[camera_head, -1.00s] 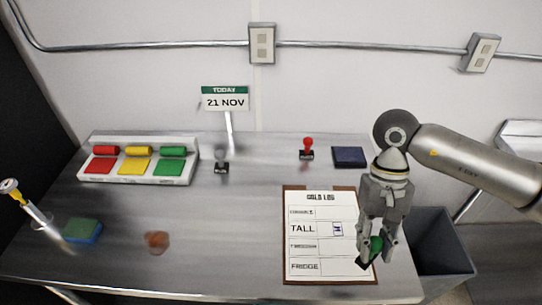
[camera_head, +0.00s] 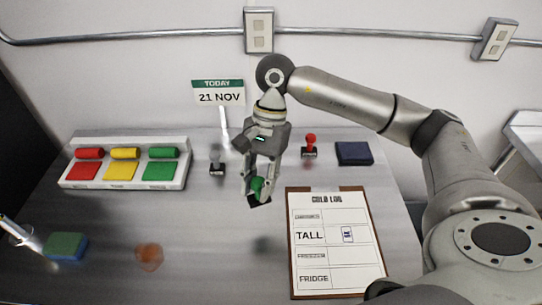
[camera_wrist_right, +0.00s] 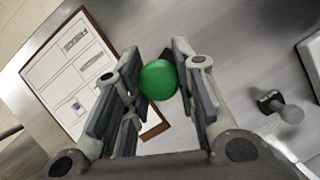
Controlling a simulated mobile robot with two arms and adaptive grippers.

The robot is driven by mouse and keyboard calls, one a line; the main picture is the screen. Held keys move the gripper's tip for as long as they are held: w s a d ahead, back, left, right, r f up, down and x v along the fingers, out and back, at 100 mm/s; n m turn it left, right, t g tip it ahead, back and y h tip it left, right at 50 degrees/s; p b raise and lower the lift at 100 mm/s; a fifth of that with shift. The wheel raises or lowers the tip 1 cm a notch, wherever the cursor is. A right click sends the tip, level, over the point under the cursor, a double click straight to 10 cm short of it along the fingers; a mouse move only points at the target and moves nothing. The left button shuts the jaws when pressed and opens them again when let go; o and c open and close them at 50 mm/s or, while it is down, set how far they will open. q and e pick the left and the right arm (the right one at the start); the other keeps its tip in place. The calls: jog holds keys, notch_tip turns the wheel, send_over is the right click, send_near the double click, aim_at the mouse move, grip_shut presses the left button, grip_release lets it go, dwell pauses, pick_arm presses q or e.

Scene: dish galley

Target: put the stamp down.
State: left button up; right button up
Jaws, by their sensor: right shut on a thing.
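My right gripper (camera_head: 259,188) is shut on the green-handled stamp (camera_head: 258,186) with a dark base. It holds the stamp above the table, left of the clipboard's top-left corner. In the right wrist view the stamp's round green knob (camera_wrist_right: 158,80) shows between the two fingers. The cold log clipboard (camera_head: 295,270) lies on the table and has a small blue mark in the TALL row. My left gripper is not in view.
A grey-handled stamp (camera_head: 217,162) stands left of my gripper, and a red-handled stamp (camera_head: 309,147) stands behind the clipboard beside a dark blue pad (camera_head: 354,153). A tray of coloured pads (camera_head: 122,184) is at left.

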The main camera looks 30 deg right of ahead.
jog(key=w+d+r+m+t+h+b, duration=0.1)
jog(key=w+d+m+t+b, duration=0.25)
jog(key=m, duration=0.75)
jog(key=w+d+r+m+t+h, duration=0.2)
jog(key=w+d+m+t, duration=0.3)
jog(key=m, duration=0.6)
jog(key=shift+g, duration=0.75)
jog(key=w+d+f+p, duration=0.1)
jog(key=w+d+f, duration=0.1)
jog(key=w+f, duration=0.1)
jog(key=w+d+f+p, duration=0.1)
jog(key=w+d+f, duration=0.2)
jog(key=w+d+f+p, duration=0.2)
jog(key=w+d+f, duration=0.1)
jog(key=shift+w+d+f, duration=0.25)
jog(key=shift+w+f, duration=0.1)
jog(key=shift+w, duration=0.05)
jog(key=shift+w+f+p, duration=0.1)
jog(key=shift+f+p, duration=0.15)
jog(key=shift+p, duration=0.05)
notch_tip(320, 180, down, 2)
jog(key=shift+f+p, duration=0.2)
jog(key=shift+p, duration=0.5)
jog(key=shift+d+f, duration=0.1)
jog(key=shift+f, duration=0.1)
